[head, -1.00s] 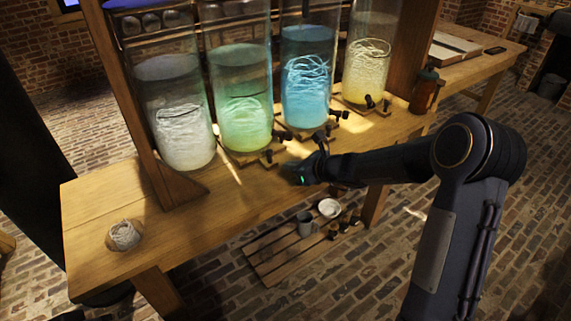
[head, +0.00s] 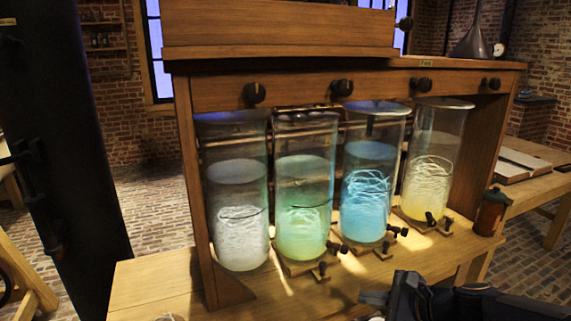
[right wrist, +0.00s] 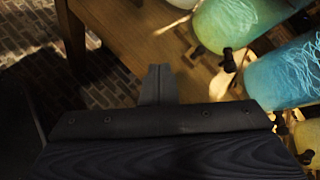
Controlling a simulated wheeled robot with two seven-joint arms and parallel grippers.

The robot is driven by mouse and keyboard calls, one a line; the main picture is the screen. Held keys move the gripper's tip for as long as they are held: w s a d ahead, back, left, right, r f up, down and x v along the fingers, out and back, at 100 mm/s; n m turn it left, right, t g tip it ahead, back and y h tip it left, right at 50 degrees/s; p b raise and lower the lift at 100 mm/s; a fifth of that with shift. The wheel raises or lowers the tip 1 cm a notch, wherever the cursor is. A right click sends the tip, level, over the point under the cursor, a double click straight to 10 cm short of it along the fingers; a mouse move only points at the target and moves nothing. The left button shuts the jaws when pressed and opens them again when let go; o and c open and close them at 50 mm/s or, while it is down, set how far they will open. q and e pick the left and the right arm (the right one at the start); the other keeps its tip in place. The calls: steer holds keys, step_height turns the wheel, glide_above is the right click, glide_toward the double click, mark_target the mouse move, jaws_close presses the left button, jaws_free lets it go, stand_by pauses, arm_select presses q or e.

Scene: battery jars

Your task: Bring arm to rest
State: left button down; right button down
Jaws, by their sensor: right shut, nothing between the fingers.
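My right gripper (head: 374,298) is at the bottom of the head view, in front of the bench's front edge, below the blue and yellow jars. In the right wrist view its closed fingers (right wrist: 157,84) show against the wooden bench, with nothing between them. Most of my right arm is cut off by the bottom of the head view. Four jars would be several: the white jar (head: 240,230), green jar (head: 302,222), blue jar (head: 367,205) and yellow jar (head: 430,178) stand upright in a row. My left gripper is not in view.
The wooden bench (head: 150,280) carries a frame with several dark knobs (head: 342,88) above the jars. Small dark taps (head: 394,231) stick out at the jars' feet. A brown bottle (head: 491,212) stands at the right. Brick floor lies open at the left.

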steer(key=s+d+f+n+g+h, duration=0.1)
steer(key=s+n+h, duration=0.1)
steer(key=s+n, duration=0.85)
steer(key=s+d+f+n+g+h, duration=0.1)
steer(key=s+n+g+h, duration=0.15)
steer(key=s+n, duration=0.8)
step_height(320, 180, up, 15)
steer(key=s+m+p, duration=0.2)
steer(key=p, duration=1.3)
steer(key=shift+s+a, duration=0.2)
steer(key=shift+a, duration=0.05)
steer(key=shift+t, duration=0.25)
